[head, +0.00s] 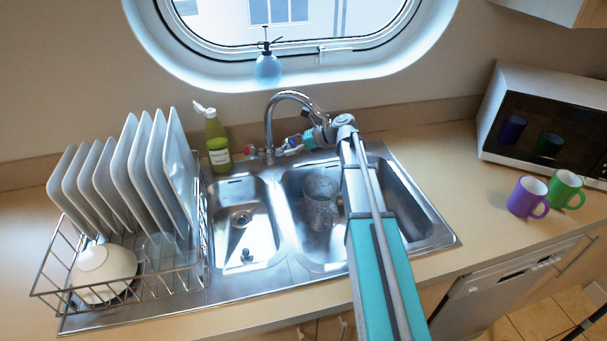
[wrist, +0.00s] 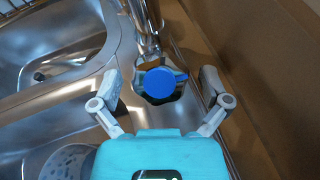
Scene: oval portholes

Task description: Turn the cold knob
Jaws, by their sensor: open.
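The cold knob (wrist: 159,82) has a round blue cap and a grey lobed rim; it sits in the middle of the wrist view. My gripper (wrist: 160,84) is open, with one grey finger on each side of the knob and a visible gap to both. I cannot tell how deep the knob lies between the fingertips. In the head view my gripper (head: 287,147) is at the right side of the chrome faucet (head: 268,118), where it largely hides the cold knob. The red-marked knob (head: 250,150) shows on the faucet's left side.
The double sink (head: 287,215) lies below, with a speckled grey cup (head: 320,205) in its right basin. A green soap bottle (head: 216,140) stands left of the faucet, beside a dish rack (head: 150,290) with plates. The backsplash (wrist: 235,60) runs close along my gripper's right.

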